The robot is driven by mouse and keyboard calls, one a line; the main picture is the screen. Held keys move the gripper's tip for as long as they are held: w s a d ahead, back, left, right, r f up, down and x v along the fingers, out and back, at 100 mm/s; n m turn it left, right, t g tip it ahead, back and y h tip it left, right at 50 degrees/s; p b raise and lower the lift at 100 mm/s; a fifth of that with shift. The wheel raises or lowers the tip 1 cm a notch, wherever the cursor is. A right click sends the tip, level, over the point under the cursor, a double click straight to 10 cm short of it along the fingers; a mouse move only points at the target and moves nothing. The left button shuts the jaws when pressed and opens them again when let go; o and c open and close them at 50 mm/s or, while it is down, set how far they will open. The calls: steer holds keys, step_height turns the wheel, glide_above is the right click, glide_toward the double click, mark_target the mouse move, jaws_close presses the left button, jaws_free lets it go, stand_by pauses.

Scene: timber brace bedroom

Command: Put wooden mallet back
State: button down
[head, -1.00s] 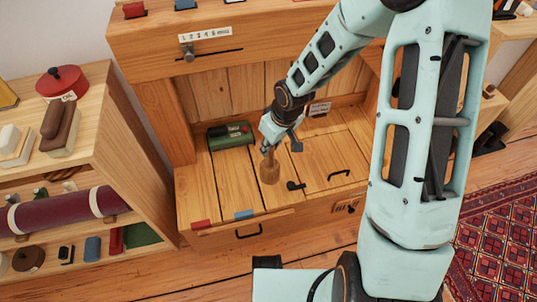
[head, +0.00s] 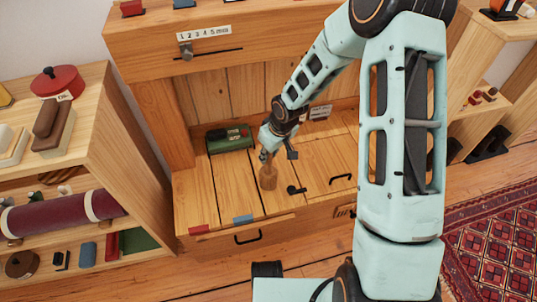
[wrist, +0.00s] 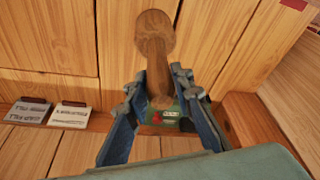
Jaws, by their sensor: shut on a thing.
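The wooden mallet (head: 268,178) hangs head down from my gripper (head: 267,155), over the plank top of the wooden bench (head: 200,190). I cannot tell whether its head touches the planks. In the wrist view my gripper (wrist: 160,100) is shut on the mallet's handle, and the mallet (wrist: 153,45) points up the picture with its round head clear of the fingers. Part of the handle between the fingers is hidden.
A green case (head: 230,138) lies at the bench's back left, behind the gripper. Black handles (head: 340,177) and a dark knob-like fitting (head: 297,190) are on the planks. Red (head: 199,229) and blue (head: 243,218) blocks sit at the front edge. A shelf (head: 105,140) stands left.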

steer(key=c, duration=1.7)
jaws_free()
steer(key=shift+f, duration=0.15)
steer(key=p+v, duration=0.4)
steer(key=v, duration=0.8)
steer(key=shift+p, duration=0.4)
